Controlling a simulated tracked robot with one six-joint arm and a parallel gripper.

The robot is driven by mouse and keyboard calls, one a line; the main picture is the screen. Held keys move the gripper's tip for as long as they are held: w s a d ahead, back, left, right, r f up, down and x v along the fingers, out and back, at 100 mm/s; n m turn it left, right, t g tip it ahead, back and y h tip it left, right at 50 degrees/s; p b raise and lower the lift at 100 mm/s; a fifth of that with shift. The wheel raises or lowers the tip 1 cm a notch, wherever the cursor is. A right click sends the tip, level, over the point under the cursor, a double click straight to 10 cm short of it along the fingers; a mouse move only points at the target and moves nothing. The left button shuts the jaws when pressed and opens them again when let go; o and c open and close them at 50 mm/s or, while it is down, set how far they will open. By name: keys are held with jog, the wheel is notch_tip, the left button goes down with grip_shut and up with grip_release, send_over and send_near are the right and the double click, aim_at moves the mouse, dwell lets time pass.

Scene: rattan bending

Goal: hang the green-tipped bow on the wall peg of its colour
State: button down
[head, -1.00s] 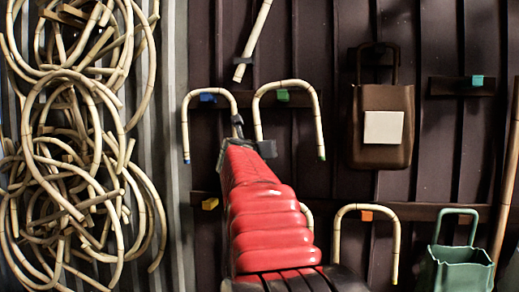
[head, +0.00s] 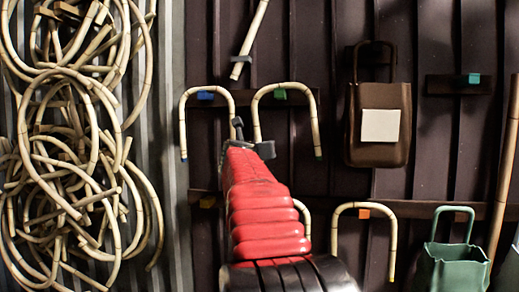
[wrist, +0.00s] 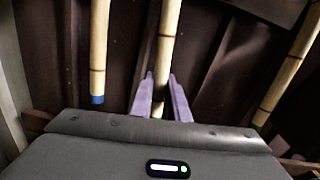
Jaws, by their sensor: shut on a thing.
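The green-tipped bow (head: 316,120) is a pale cane arch, upright with legs down, in front of the green peg (head: 280,94) on the wall. Its top is just above the peg; I cannot tell whether it rests on it. My gripper (head: 252,140) is at the bow's left leg. In the wrist view, the two pale purple fingers (wrist: 160,100) are shut on the middle cane, the bow's left leg (wrist: 163,55). The right leg (wrist: 290,75) ends in a green tip at the right.
A blue-tipped bow (head: 183,125) hangs close on the left by the blue peg (head: 206,95). Below are a bow at the orange peg (head: 364,214) and a yellow peg (head: 207,202). A brown bag (head: 355,135) hangs right. The teal peg (head: 470,79) is bare.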

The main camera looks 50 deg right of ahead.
jog(key=shift+f, duration=0.1)
jog(key=c, duration=1.6)
grip_release()
